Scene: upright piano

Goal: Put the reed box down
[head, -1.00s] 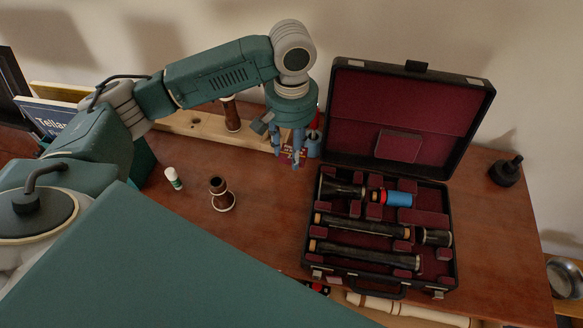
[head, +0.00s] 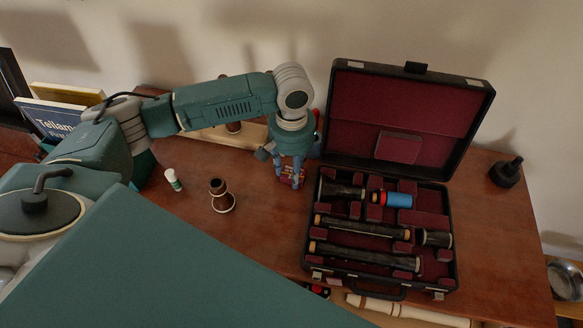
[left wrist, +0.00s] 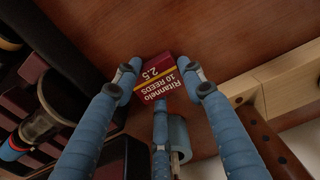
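The reed box (head: 291,178) is a small dark-red box with a yellow stripe. Its label "Ritannelo 10 REEDS 2.5" shows in the left wrist view (left wrist: 160,84). My left gripper (head: 290,166) points down with its blue fingers around the box. My right gripper is not in view.
The open black case (head: 312,262) with dark woodwind parts lies to the right. A wooden strip (head: 205,131) with a brown joint is behind. The brown top (head: 262,215) is clear in front of the box.

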